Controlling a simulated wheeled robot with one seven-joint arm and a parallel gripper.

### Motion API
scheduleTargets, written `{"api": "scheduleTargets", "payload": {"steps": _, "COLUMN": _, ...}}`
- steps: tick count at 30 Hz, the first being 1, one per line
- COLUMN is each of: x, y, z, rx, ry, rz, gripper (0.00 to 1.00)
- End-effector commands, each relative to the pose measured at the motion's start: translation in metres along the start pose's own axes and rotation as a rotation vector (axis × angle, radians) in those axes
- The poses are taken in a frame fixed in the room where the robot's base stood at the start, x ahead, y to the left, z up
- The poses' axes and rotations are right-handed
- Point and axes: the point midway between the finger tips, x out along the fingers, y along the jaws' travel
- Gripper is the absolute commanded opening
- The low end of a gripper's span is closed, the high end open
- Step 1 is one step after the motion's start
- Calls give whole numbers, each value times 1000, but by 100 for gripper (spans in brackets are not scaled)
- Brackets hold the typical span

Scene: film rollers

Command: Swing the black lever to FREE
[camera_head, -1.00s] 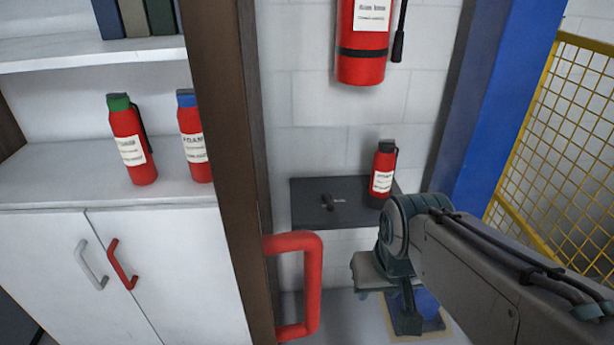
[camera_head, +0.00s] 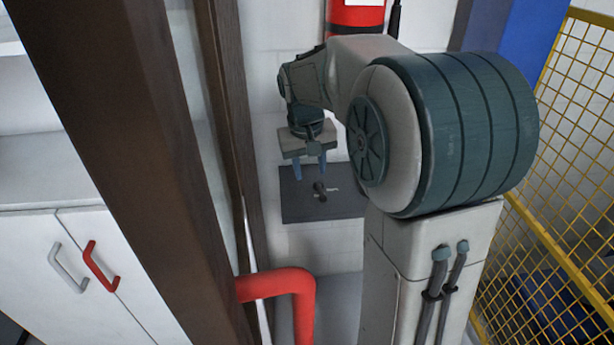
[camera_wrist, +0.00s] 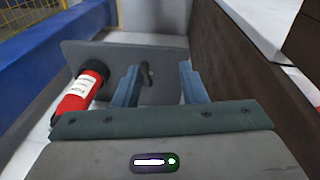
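The black lever (camera_head: 319,188) sits on a dark grey panel (camera_head: 292,208) on the wall. Small pale lettering (camera_head: 333,190) shows beside it, too small to read. My gripper (camera_head: 310,170) is in front of the panel, just above the lever in the head view. In the wrist view the lever (camera_wrist: 146,75) shows between the two blue fingers of my gripper (camera_wrist: 160,84), nearer the left one. The fingers are wide apart and hold nothing. I cannot tell whether the fingertips reach past the lever.
A yellow mesh fence (camera_head: 560,190) is at right. A large extinguisher (camera_head: 357,15) hangs above.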

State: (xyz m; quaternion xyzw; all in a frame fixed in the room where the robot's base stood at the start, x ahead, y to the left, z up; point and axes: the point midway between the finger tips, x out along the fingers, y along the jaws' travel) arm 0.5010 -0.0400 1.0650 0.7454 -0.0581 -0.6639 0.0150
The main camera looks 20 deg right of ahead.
Motion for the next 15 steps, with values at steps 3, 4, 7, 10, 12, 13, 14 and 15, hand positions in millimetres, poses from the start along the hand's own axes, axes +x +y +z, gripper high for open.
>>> {"api": "scheduleTargets", "payload": {"steps": 3, "x": 24, "y": 9, "z": -43, "rx": 14, "ry": -35, "rz": 22, "gripper": 38}}
{"api": "scheduleTargets", "payload": {"steps": 4, "x": 30, "y": 12, "z": -53, "rx": 17, "ry": -42, "rz": 27, "gripper": 38}}
{"api": "scheduleTargets", "payload": {"steps": 7, "x": 51, "y": 20, "z": -84, "rx": 32, "ry": -67, "rz": 45, "gripper": 38}}
{"api": "scheduleTargets", "payload": {"steps": 10, "x": 74, "y": 29, "z": -110, "rx": 45, "ry": -90, "rz": 62, "gripper": 38}}
{"api": "scheduleTargets", "payload": {"steps": 12, "x": 89, "y": 33, "z": -125, "rx": 53, "ry": -102, "rz": 72, "gripper": 38}}
{"api": "scheduleTargets", "payload": {"steps": 13, "x": 95, "y": 35, "z": -130, "rx": 56, "ry": -108, "rz": 75, "gripper": 38}}
{"api": "scheduleTargets", "payload": {"steps": 14, "x": 100, "y": 37, "z": -134, "rx": 59, "ry": -112, "rz": 78, "gripper": 38}}
{"api": "scheduleTargets", "payload": {"steps": 15, "x": 106, "y": 39, "z": -140, "rx": 62, "ry": -116, "rz": 82, "gripper": 38}}
